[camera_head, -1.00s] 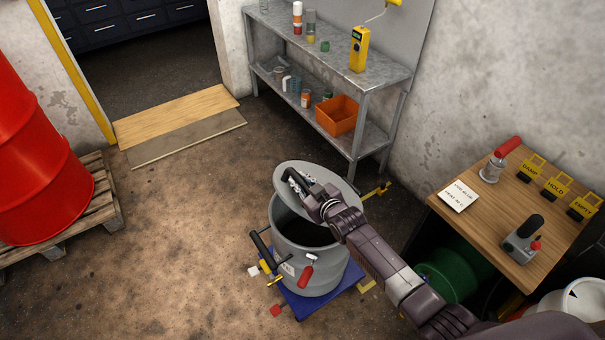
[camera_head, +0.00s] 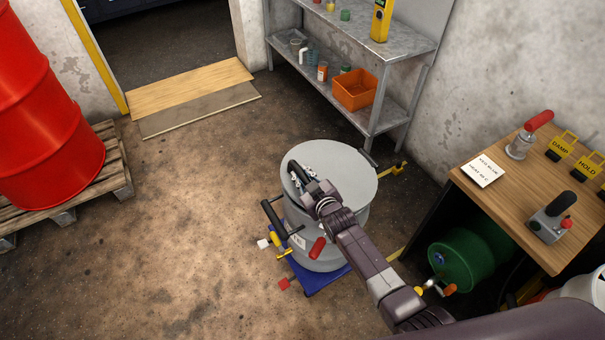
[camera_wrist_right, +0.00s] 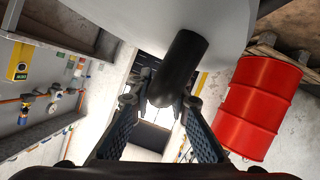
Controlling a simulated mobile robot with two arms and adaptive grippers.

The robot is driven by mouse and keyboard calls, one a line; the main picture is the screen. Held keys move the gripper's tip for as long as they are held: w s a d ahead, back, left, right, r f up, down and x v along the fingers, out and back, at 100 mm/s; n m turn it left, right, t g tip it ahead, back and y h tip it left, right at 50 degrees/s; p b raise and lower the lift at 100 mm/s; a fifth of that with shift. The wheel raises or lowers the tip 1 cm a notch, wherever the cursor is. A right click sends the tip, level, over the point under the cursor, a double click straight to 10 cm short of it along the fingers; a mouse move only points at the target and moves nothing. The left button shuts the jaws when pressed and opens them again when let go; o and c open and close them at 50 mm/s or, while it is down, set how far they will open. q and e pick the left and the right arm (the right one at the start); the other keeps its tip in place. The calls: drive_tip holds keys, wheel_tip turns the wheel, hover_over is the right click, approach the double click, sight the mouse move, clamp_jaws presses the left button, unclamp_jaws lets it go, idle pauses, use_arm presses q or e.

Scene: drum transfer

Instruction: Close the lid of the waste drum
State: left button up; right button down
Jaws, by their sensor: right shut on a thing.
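The grey waste drum (camera_head: 322,258) stands on a blue base on the floor. Its round grey lid (camera_head: 345,170) now lies across the top, and the drum's opening is hidden beneath it. I cannot tell whether the lid touches the rim all round. My right gripper (camera_head: 301,180) is at the lid's left edge, shut on the black lid handle. In the right wrist view this handle (camera_wrist_right: 178,68) is a black cylinder between the fingers, with the pale lid (camera_wrist_right: 170,15) behind it. My left gripper is not in view.
A black bar (camera_head: 273,219) and a red-handled clamp (camera_head: 317,248) project from the drum's near side. A wooden bench (camera_head: 530,205) with a green drum (camera_head: 470,252) below stands right. A metal shelf (camera_head: 400,62) is behind, and a red barrel (camera_head: 45,125) on a pallet left.

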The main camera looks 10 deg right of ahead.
drive_tip(key=shift+a+r, duration=0.1)
drive_tip(key=shift+r, duration=0.1)
drive_tip(key=c, duration=1.8)
unclamp_jaws()
drive_tip(key=shift+s+d, duration=0.25)
drive_tip(key=shift+s, duration=0.1)
drive_tip(key=v, duration=1.1)
drive_tip(key=shift+s+a+r, duration=0.15)
drive_tip(key=shift+a, duration=0.1)
